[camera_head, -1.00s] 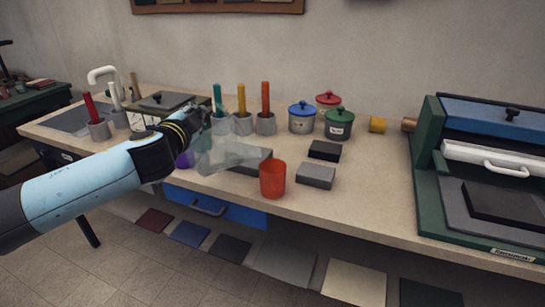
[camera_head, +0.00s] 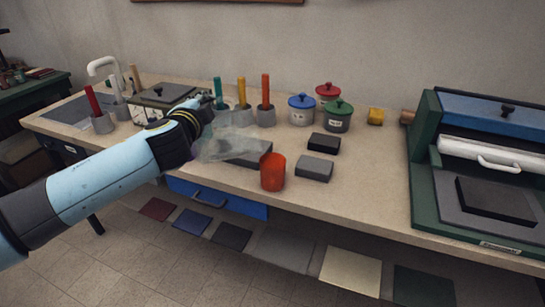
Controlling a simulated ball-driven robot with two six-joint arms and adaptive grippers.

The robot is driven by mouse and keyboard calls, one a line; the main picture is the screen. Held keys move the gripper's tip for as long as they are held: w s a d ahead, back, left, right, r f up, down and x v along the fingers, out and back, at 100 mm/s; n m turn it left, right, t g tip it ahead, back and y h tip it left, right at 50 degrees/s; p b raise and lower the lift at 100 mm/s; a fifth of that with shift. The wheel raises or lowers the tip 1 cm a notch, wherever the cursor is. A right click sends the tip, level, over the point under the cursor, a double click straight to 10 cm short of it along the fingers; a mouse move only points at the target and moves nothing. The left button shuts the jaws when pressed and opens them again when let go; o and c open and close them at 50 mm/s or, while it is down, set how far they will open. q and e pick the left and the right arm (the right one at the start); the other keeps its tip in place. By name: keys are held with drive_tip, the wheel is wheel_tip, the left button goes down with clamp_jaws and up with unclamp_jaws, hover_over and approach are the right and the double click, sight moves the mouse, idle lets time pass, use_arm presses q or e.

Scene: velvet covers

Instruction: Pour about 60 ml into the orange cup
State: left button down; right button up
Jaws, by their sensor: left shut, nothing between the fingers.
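The orange cup (camera_head: 273,172) stands upright near the front edge of the bench, and its contents cannot be made out. A clear, see-through vessel (camera_head: 224,146) shows left of the cup, just right of my left gripper; its outline is faint and I cannot tell whether it is tilted or holds liquid. My left gripper (camera_head: 208,106) is above the bench, left of and beyond the cup. It is shut and empty, its fingers small and dark in the picture. My right gripper is out of view.
Grey blocks (camera_head: 314,168) and a black block (camera_head: 324,142) lie near the cup. Behind stand colored-handled tools in grey holders (camera_head: 266,116) and lidded pots (camera_head: 337,117). A green press (camera_head: 425,150) stands at the right. Bare bench (camera_head: 375,180) lies between cup and press.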

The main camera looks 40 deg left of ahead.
use_arm(q)
drive_tip(key=shift+w+d+r+p, duration=0.15)
drive_tip(key=shift+d+r+p, duration=0.1)
drive_tip(key=shift+r+p, duration=0.1)
drive_tip(key=shift+w+d+m, duration=0.2)
drive_tip(key=shift+d+m, duration=0.05)
drive_tip(key=shift+m, duration=0.05)
drive_tip(key=shift+w+d+r+p, duration=0.25)
drive_tip(key=shift+d+p, duration=0.1)
drive_tip(key=shift+p, duration=0.05)
idle(1.5)
drive_tip(key=a+f+b, duration=0.1)
drive_tip(key=b, duration=0.1)
drive_tip(key=s+a+f+n+b, duration=0.1)
drive_tip(key=f+b, duration=0.1)
drive_tip(key=s+a+f+n+b, duration=0.1)
drive_tip(key=b, duration=0.2)
drive_tip(key=shift+s+a+f, duration=0.2)
drive_tip(key=shift+f, duration=0.15)
drive_tip(key=shift+a+r+n, duration=0.1)
drive_tip(key=shift+n, duration=0.3)
drive_tip(key=shift+s+a+f+n+b, duration=0.15)
drive_tip(key=shift+f+b, duration=0.1)
drive_tip(key=shift+b, duration=0.2)
drive_tip(key=shift+s+f+n+b, duration=0.15)
drive_tip(key=shift+f+b, duration=0.1)
drive_tip(key=shift+b, duration=0.2)
drive_tip(key=shift+a+f+t+b, duration=0.2)
drive_tip(key=shift+t+b, duration=0.1)
drive_tip(key=shift+r, duration=0.1)
